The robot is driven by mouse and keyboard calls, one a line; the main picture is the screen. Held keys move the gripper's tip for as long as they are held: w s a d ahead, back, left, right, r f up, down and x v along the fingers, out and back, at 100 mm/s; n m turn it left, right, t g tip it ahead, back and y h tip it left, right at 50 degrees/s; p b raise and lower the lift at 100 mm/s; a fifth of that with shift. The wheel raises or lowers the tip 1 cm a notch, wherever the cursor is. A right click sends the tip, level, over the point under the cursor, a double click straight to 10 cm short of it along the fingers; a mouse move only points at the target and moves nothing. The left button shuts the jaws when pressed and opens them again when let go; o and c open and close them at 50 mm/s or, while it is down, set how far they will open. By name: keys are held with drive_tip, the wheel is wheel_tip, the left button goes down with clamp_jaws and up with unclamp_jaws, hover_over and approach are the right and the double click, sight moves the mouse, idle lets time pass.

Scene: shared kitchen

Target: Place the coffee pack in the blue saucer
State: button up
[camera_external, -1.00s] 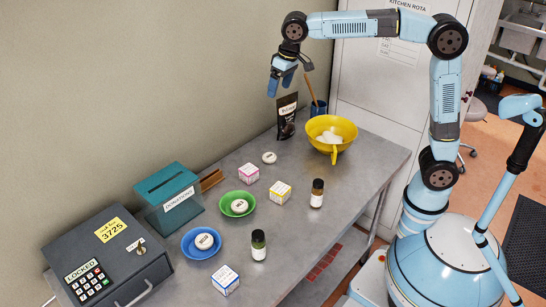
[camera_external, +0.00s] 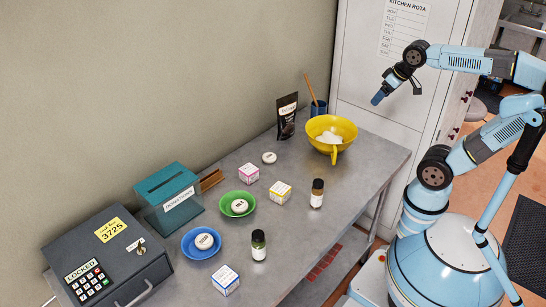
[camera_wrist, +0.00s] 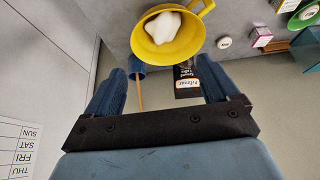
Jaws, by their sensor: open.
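The coffee pack (camera_external: 287,116), a black pouch with a pale label, stands upright at the back of the table near the wall. It also shows in the wrist view (camera_wrist: 187,78), between my fingers but farther away. The blue saucer (camera_external: 201,243) sits at the front left of the table with a white round labelled disc in it. My gripper (camera_external: 378,98) is open and empty, raised in front of the white cabinet, right of the pack and apart from it. In the wrist view my two blue fingers (camera_wrist: 160,92) are spread wide.
A yellow bowl (camera_external: 345,128) with white contents stands right of the pack, beside a blue cup (camera_external: 318,108) holding a wooden stick. A green saucer (camera_external: 232,196), small boxes, two jars, a donations box (camera_external: 170,192) and a grey safe (camera_external: 105,262) crowd the left.

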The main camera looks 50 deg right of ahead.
drive_tip(key=s+f, duration=0.1)
drive_tip(key=s+d+f, duration=0.2)
drive_tip(key=s, duration=0.1)
drive_tip(key=shift+f, duration=0.15)
drive_tip(key=shift+o, duration=0.3)
